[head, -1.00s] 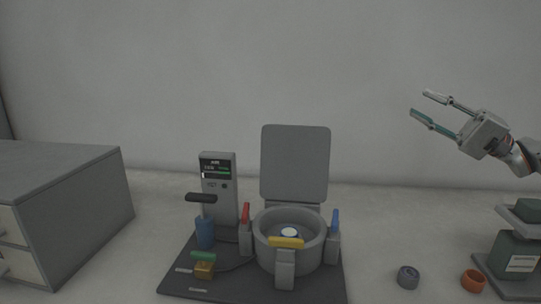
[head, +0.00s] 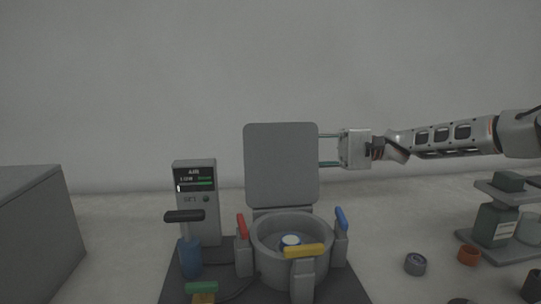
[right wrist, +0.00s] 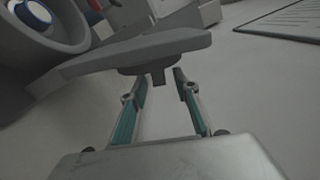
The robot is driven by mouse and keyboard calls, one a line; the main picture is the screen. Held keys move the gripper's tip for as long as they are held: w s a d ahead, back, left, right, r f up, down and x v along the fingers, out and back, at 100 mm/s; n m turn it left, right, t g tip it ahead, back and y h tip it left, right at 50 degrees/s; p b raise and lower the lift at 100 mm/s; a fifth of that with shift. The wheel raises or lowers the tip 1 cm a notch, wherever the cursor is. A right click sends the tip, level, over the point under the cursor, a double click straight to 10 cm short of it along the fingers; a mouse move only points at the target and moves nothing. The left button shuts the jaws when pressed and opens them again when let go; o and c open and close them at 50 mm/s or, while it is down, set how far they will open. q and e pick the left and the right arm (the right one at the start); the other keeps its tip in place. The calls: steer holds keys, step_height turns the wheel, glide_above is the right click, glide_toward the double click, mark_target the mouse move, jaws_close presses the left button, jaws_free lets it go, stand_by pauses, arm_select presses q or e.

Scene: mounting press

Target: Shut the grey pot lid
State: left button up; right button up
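The grey pot lid (head: 281,165) stands raised, nearly upright, on its hinge behind the round grey pot (head: 264,254) in the head view. The pot is open, with a blue-and-white round piece (head: 290,241) inside. My right gripper (head: 320,150) reaches in from the right, its fingertips at the lid's right edge. In the right wrist view the lid (right wrist: 133,50) appears edge-on beyond the open fingers (right wrist: 161,76). A dark knob with a short stem (right wrist: 157,74) on the lid lies near and between the fingertips; contact is unclear. My left gripper is out of view.
Red (head: 242,226), blue (head: 341,218) and yellow (head: 304,251) clamp handles surround the pot. A control box (head: 196,205) and a black-handled lever (head: 184,216) stand left. Grey (head: 415,264) and orange (head: 468,255) rings lie right. A grey cabinet (head: 35,240) stands far left.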

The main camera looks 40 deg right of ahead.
mark_target(275, 153)
steer(key=x, duration=0.4)
steer(key=shift+w+a+f+b, duration=0.1)
steer(key=shift+f+b, duration=0.25)
steer(key=shift+b, duration=0.05)
steer(key=shift+w+a+r, duration=0.25)
steer(key=shift+w+a, duration=0.15)
steer(key=shift+a, duration=0.25)
jaws_close()
